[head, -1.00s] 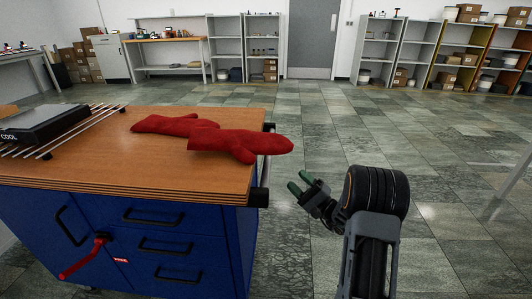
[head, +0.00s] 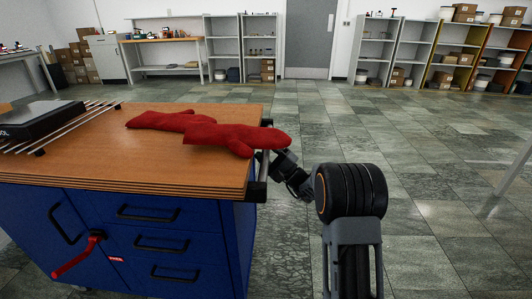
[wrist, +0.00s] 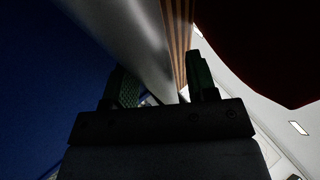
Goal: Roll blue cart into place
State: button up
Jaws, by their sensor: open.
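The blue cart (head: 228,235) has a wooden top (head: 85,165) and stands at the left in the head view. A grey push bar runs along its right side, and it shows large in the wrist view (wrist: 135,45). My gripper (wrist: 161,82) is at this bar, below the overhanging red mitt. In the wrist view its two green-padded fingers are spread, with the bar running down between them. The gap looks open, and I cannot tell if either finger touches the bar. In the head view the mitt and cart edge hide the fingertips.
Two red oven mitts (head: 235,138) lie on the cart top, one overhanging the right edge. A black device (head: 35,118) sits on a rack at the left. A red lever (head: 78,255) is on the cart's front. Tiled floor (head: 420,150) is clear to the right.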

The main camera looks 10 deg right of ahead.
jog(key=shift+c, duration=0.5)
grip_shut()
